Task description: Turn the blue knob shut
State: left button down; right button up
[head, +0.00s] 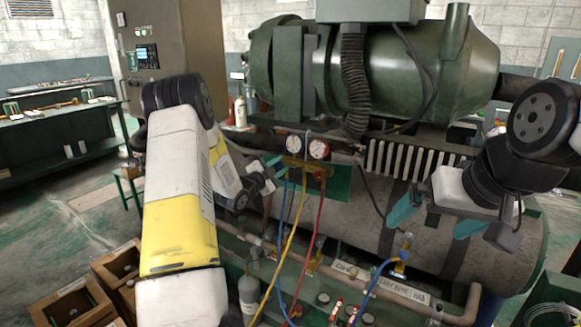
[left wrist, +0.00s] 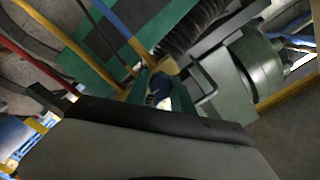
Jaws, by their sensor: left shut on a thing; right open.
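The gauge manifold (head: 305,168) has two round gauges and blue, yellow and red hoses. It is in the middle of the head view, in front of a green plate. My left gripper (head: 277,167) reaches the manifold's left side. In the left wrist view its teal fingers (left wrist: 162,95) are shut on the small dark-blue knob (left wrist: 159,83) beside the brass body (left wrist: 166,66). The fingers mostly hide the knob, and I cannot tell how far it is turned. My right gripper (head: 437,216) is open and empty, over the grey tank at the right.
The big grey tank (head: 340,215) lies below the manifold, with pipes and valves in front. A green compressor (head: 400,75) and a ribbed dark hose (head: 354,80) are above. Loose hoses hang close to my left gripper. Wooden crates (head: 75,290) stand at the lower left.

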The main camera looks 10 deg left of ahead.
pick_arm(q)
jog(key=c, duration=1.1)
grip_release()
jog(key=v, duration=0.8)
